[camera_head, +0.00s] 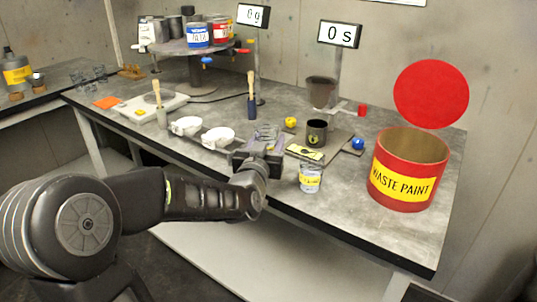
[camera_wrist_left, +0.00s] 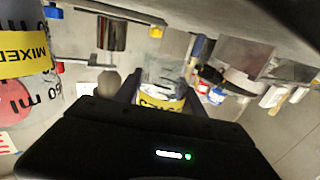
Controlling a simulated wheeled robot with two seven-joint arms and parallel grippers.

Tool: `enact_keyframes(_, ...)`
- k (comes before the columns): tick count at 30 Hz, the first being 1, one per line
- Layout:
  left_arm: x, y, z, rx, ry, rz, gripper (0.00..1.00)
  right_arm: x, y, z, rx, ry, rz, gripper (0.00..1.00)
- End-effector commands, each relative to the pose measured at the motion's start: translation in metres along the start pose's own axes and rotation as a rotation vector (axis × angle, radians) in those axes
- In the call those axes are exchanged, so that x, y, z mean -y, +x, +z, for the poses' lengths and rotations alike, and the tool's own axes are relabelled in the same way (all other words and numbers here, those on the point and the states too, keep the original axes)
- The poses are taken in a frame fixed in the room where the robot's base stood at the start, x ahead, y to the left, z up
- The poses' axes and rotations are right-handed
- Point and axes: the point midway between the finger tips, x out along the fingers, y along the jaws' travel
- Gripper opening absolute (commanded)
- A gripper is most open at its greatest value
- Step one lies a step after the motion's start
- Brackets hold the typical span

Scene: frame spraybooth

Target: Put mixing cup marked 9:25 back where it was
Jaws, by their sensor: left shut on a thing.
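My left gripper (camera_head: 266,140) is over the front middle of the bench, its fingers pointing away from the head camera. In the left wrist view it is shut on a clear mixing cup with a yellow label (camera_wrist_left: 160,103); the label's writing is not readable. In the head view the gripper mostly hides this cup. A second clear cup with a yellow label (camera_head: 310,180) stands by the bench's front edge, right of the gripper. It shows large at the left of the wrist view (camera_wrist_left: 25,60), with "MIXED" readable but its time mark not. My right gripper is not in view.
A red waste paint bucket (camera_head: 390,193) stands at right. A scale (camera_head: 137,110) and paint cans (camera_head: 197,36) are farther left. Bare bench lies before the bucket.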

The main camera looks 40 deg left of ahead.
Motion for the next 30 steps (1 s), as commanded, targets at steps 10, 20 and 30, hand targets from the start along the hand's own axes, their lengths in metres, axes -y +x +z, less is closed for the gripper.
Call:
enact_keyframes(10, -0.001, 0.000, 0.034, 0.002, 0.001, 0.001, 0.04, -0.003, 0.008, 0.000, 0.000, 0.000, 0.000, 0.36)
enact_keyframes(20, 0.000, 0.000, 0.037, -0.001, -0.001, 0.000, 0.04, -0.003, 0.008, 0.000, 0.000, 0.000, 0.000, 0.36)
enact_keyframes(30, 0.000, 0.000, 0.040, -0.001, 0.000, 0.000, 0.62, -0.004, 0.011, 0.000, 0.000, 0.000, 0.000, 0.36)
